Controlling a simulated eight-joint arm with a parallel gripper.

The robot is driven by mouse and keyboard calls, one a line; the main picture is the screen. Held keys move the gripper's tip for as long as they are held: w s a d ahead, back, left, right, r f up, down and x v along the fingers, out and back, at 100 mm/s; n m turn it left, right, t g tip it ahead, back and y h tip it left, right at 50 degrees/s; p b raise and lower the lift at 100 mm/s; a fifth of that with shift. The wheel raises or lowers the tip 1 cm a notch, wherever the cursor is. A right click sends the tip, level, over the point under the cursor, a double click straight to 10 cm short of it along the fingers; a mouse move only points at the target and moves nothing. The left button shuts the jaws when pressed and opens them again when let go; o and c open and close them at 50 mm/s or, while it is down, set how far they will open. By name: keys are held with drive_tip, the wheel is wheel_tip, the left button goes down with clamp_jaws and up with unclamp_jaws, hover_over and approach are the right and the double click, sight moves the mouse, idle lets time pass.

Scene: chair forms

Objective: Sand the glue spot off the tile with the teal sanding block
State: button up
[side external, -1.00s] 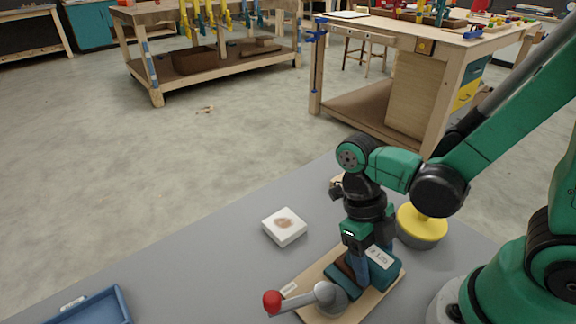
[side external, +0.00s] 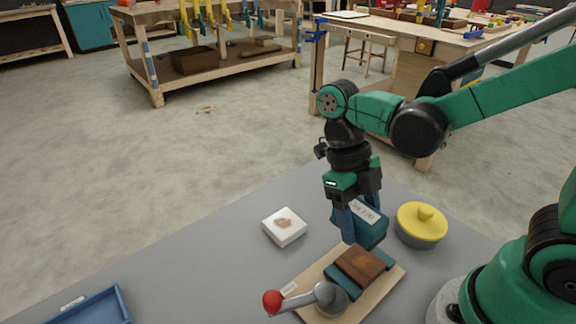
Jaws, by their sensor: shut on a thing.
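The white tile (side external: 285,232) lies on the grey table, with a brownish glue spot (side external: 284,222) on its top. My gripper (side external: 356,222) is shut on a teal sanding block (side external: 370,232) with a white printed label. It holds the block in the air, tilted, above the far edge of a wooden board and to the right of the tile. The fingers hide part of the block, and its underside is not visible.
The wooden board (side external: 304,284) bears a brown block (side external: 361,263) with teal parts under it and a grey lever with a red knob (side external: 272,301). A grey pot with a yellow lid (side external: 421,219) stands right. A blue tray (side external: 121,303) sits bottom left. Table around the tile is clear.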

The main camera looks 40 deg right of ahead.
drive_tip(key=shift+r, duration=1.05)
drive_tip(key=w+a+r+m+y, duration=0.3)
drive_tip(key=w+a+m, duration=0.4)
drive_tip(key=m, duration=0.1)
wheel_tip(320, 180, up, 5)
drive_tip(key=m+t+y, duration=0.1)
drive_tip(key=m+t, duration=0.3)
drive_tip(key=m, duration=0.6)
hover_over(213, 275)
drive_tip(key=d, duration=0.1)
wheel_tip(213, 275, down, 19)
drive_tip(key=shift+d+r, duration=0.1)
drive_tip(key=o, duration=1.3)
drive_tip(key=shift+o, duration=0.2)
